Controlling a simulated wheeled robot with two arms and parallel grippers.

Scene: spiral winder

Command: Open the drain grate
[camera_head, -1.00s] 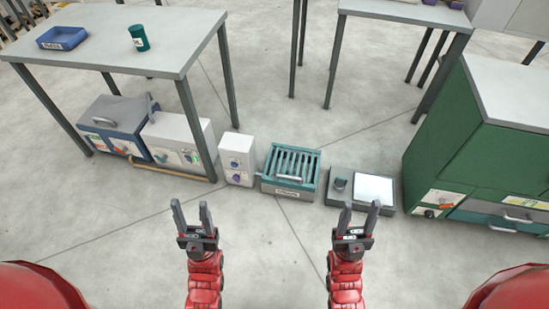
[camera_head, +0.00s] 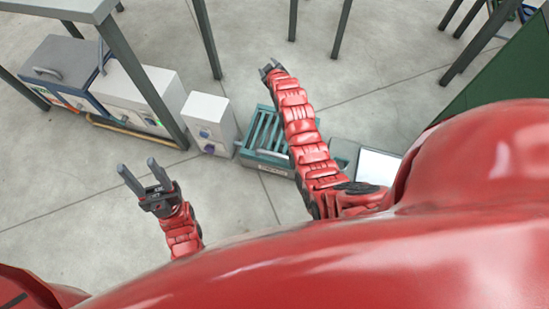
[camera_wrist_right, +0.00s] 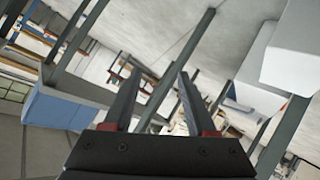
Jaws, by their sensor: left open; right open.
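The teal drain box with its slatted grate (camera_head: 264,132) stands on the floor in the middle of the head view. My left gripper (camera_head: 142,174) is open and empty, in front and to the left of the box.
A white box with knobs (camera_head: 209,124) stands close left of the drain box. A flat dark unit with a white plate (camera_head: 377,165) is to the right. A green cabinet (camera_head: 505,75) is at far right. A table (camera_head: 60,8) stands over blue and white boxes at left.

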